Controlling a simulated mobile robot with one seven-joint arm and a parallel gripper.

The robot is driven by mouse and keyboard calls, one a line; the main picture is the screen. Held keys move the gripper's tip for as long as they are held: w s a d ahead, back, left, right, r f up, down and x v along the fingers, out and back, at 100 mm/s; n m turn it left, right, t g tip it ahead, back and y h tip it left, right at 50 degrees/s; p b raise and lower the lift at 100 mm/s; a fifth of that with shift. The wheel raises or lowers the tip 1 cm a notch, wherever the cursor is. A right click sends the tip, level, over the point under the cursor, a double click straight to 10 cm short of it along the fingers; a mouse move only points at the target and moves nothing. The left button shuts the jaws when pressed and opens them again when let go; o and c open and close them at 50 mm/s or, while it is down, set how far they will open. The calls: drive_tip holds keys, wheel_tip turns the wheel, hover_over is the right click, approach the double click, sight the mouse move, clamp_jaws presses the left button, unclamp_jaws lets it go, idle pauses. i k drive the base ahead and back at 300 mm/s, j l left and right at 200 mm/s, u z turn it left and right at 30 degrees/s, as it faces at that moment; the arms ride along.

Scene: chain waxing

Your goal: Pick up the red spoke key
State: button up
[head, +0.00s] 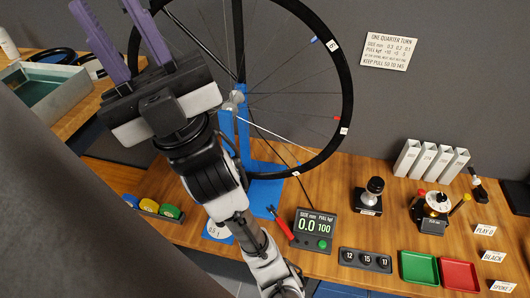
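My gripper (104,6) is raised at the upper left, with its two purple fingers spread apart and nothing visible between them. A red-handled tool (280,223) lies on the wooden bench beside the display box, well below and to the right of my gripper. I cannot tell for certain that it is the red spoke key. Round yellow (149,206) and green (170,211) pieces sit in a dark holder at the left, with a blue one (131,201) at its end. My arm hides part of the bench nearby.
A spoked wheel (348,88) stands in a blue stand (265,190) behind my arm. Green (419,268) and red (460,274) trays lie at right. A grey-green tub (45,92) is at far left.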

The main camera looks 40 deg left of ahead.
sight(279, 221)
drive_tip(key=k+l+u, duration=0.1)
drive_tip(key=u, duration=0.3)
drive_tip(key=k+u, duration=0.35)
